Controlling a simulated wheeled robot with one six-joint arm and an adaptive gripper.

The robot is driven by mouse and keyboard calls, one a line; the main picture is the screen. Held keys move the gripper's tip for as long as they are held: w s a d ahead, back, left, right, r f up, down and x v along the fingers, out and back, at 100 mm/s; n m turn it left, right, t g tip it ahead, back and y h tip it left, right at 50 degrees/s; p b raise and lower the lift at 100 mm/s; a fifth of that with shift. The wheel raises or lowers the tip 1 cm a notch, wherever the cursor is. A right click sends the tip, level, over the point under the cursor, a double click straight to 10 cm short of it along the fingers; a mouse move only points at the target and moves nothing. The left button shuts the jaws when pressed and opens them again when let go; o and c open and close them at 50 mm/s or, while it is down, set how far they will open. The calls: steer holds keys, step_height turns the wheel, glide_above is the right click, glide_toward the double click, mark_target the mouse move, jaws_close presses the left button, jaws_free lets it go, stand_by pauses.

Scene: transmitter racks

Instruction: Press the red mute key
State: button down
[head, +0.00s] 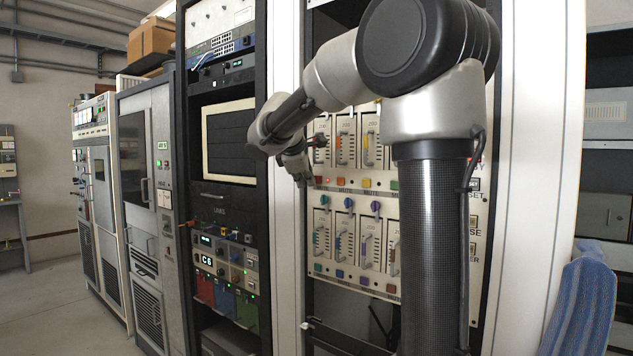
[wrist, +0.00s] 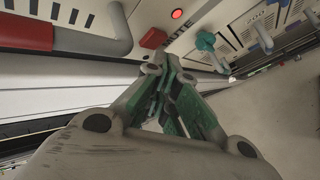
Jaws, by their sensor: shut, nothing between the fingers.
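The red mute key (head: 318,180) is a small red block on the cream panel, leftmost in the upper row of coloured keys, in the head view. In the wrist view the red key (wrist: 153,38) lies just above and left of my fingertips, beside partly covered "MUTE" lettering and a lit red lamp (wrist: 177,13). My gripper (head: 303,178) is shut and empty, at the panel's left edge just left of the key. In the wrist view my gripper (wrist: 172,65) shows its fingers together near the panel. I see no clear contact with the key; the exact gap cannot be told.
Orange (head: 341,182), yellow (head: 366,183) and green (head: 394,185) keys sit right of the red one. Handles and knobs project above and below. A white rack post (head: 287,260) stands left.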

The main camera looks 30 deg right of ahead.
steer(key=shift+d, duration=0.15)
steer(key=shift+w+d, duration=0.2)
steer(key=shift+d, duration=0.1)
stand_by(0.7)
steer(key=shift+a, duration=0.1)
steer(key=shift+s+a, duration=0.2)
steer(key=shift+a, duration=0.15)
steer(key=s+a, duration=0.2)
steer(key=a, duration=0.3)
steer(key=shift+a, duration=0.35)
stand_by(0.6)
